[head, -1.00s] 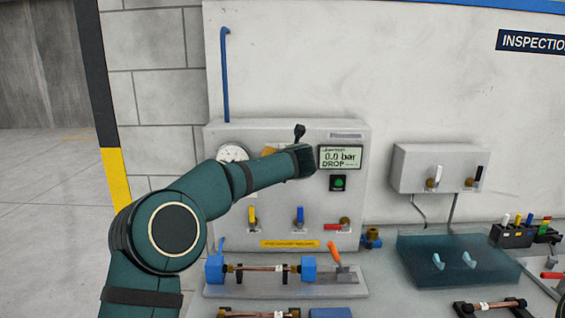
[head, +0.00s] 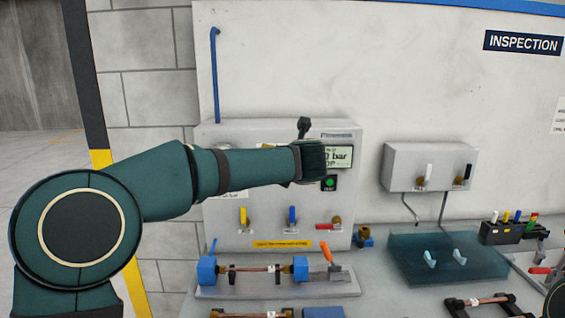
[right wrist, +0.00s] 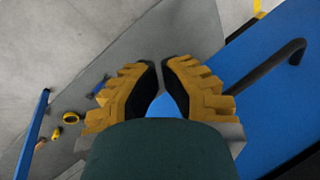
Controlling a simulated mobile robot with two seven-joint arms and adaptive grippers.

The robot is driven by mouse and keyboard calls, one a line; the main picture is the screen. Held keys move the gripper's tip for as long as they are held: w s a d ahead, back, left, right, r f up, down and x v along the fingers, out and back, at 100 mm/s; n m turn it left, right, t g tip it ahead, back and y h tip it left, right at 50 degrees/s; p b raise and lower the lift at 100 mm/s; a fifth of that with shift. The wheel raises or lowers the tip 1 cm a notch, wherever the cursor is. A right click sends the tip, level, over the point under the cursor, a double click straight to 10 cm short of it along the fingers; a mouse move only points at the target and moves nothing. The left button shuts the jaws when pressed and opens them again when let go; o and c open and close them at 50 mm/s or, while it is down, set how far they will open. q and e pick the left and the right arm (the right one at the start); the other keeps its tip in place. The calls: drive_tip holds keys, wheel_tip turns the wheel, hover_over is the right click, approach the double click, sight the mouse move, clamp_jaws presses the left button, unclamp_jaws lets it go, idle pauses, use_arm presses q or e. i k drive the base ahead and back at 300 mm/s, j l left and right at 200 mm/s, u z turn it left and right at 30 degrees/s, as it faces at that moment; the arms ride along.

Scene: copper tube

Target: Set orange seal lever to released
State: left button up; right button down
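The orange seal lever (head: 326,251) stands tilted at the right end of the seal fixture on the bench in the head view. The fixture (head: 216,292) has a blue block (head: 207,270) at each end, with a copper tube (head: 255,269) between them. My left gripper (head: 308,158) is in front of the panel, above the lever and apart from it, partly covering the display. Its fingers are too hidden to judge. My right gripper (right wrist: 158,66) shows in the right wrist view, with a narrow gap between its yellow fingers and nothing held. The lever is not visible there.
The panel carries a yellow (head: 243,215), a blue (head: 292,214) and a red-handled valve (head: 324,226). A teal tray (head: 400,265) lies right of the fixture, below a smaller valve box (head: 400,165). In the right wrist view, a black bar (right wrist: 270,65) crosses a blue surface (right wrist: 245,90).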

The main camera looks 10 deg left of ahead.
sight(328, 257)
drive_tip(key=k+l, duration=0.7)
drive_tip(key=k, duration=0.2)
